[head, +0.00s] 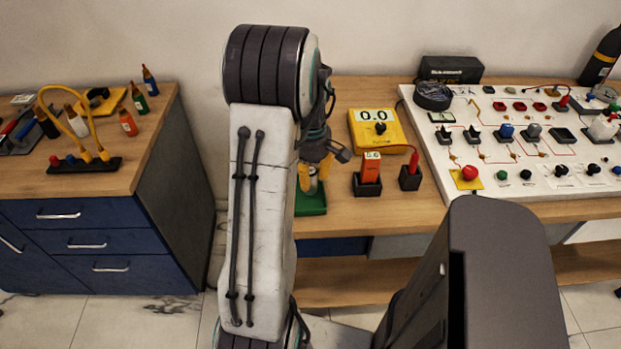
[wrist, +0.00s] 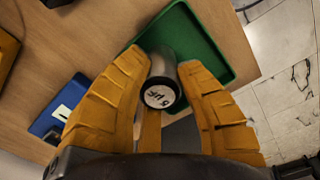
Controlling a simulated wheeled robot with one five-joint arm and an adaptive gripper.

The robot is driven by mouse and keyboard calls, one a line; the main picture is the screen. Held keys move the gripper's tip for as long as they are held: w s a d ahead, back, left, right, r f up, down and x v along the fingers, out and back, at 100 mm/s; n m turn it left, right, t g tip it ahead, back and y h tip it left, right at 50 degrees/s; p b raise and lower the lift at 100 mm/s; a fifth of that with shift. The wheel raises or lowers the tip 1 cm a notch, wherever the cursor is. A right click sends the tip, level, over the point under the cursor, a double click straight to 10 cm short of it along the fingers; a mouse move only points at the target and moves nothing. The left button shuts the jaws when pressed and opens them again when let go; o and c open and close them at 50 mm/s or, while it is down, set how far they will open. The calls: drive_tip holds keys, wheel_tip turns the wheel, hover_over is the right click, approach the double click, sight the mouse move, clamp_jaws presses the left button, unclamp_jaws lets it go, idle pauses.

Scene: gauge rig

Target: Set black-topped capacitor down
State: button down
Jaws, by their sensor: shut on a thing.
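The capacitor is a silver cylinder with a black-rimmed end and a white printed label; it shows in the wrist view (wrist: 161,92) between the yellow fingers of my gripper (wrist: 164,62). The gripper is shut on it. Its far end lies over the green tray (wrist: 207,45); I cannot tell if it touches the tray floor. In the head view my arm hides much of this; part of the gripper (head: 315,174) and the capacitor (head: 313,187) show above the green tray (head: 310,208) near the bench's front edge.
A white component board (head: 535,155) lies farther right. A blue piece (wrist: 50,121) with a white patch lies left in the wrist view.

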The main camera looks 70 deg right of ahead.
drive_tip(key=shift+f, duration=1.15)
drive_tip(key=shift+f+b, duration=0.15)
drive_tip(key=shift+b, duration=0.2)
drive_tip(key=c, duration=1)
unclamp_jaws()
drive_tip(key=shift+o, duration=0.2)
